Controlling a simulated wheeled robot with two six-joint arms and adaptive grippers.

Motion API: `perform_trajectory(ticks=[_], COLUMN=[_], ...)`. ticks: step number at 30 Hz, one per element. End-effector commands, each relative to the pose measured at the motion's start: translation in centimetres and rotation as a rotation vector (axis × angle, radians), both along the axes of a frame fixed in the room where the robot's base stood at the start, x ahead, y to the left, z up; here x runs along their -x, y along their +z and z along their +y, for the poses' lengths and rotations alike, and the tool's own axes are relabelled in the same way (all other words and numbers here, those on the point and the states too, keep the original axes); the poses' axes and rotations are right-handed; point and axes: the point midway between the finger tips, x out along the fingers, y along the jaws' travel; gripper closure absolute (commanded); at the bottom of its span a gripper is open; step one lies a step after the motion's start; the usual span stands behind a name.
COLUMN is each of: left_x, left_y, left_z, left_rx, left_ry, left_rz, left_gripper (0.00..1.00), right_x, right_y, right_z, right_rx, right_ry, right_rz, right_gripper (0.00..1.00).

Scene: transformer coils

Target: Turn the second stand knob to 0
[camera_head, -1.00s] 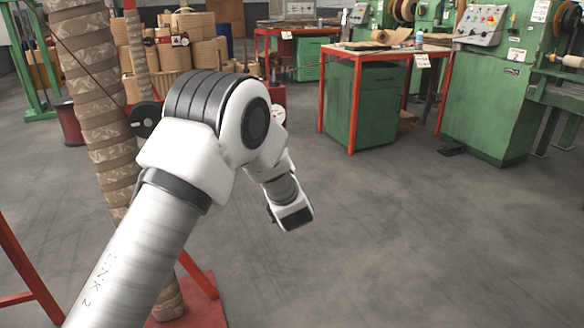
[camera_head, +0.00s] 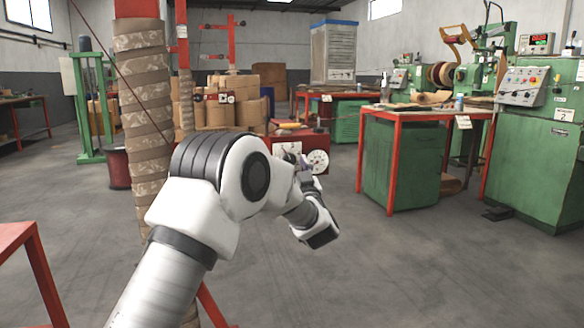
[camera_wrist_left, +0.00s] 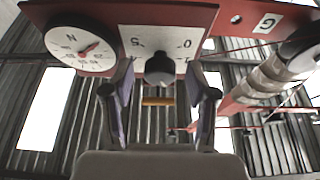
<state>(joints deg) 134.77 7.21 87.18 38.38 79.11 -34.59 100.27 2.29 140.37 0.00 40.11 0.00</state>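A red stand (camera_head: 343,148) stands behind my left arm in the head view, with a round white dial (camera_head: 317,161) and a square white plate (camera_head: 288,150). In the left wrist view, a black knob (camera_wrist_left: 160,69) sits on a white scale plate (camera_wrist_left: 134,38) marked 5 and 0, which appears upside down. My left gripper (camera_wrist_left: 161,78) is open, one finger on each side of the knob, with gaps visible. In the head view the gripper (camera_head: 303,168) is small and partly hidden by my arm. The knob's pointer is not clear. My right gripper is out of view.
A wrapped column (camera_head: 147,130) stands left of my arm.

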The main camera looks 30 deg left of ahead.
Motion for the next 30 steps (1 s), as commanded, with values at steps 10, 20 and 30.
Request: perform_trajectory(ticks=[10,20,30], left_x=[0.0,-0.1,-0.3], left_y=[0.0,0.1,0.2], left_z=[0.0,-0.1,-0.3], left_rx=[0.001,0.050,0.213], left_ry=[0.000,0.000,-0.001], left_rz=[-0.002,-0.060,-0.251], left_gripper=[1.00,1.00,1.00], right_x=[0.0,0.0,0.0], right_y=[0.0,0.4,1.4], right_z=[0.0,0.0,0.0], right_rx=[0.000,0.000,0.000], right_ry=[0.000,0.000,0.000], right_rz=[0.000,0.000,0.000], right_gripper=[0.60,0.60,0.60])
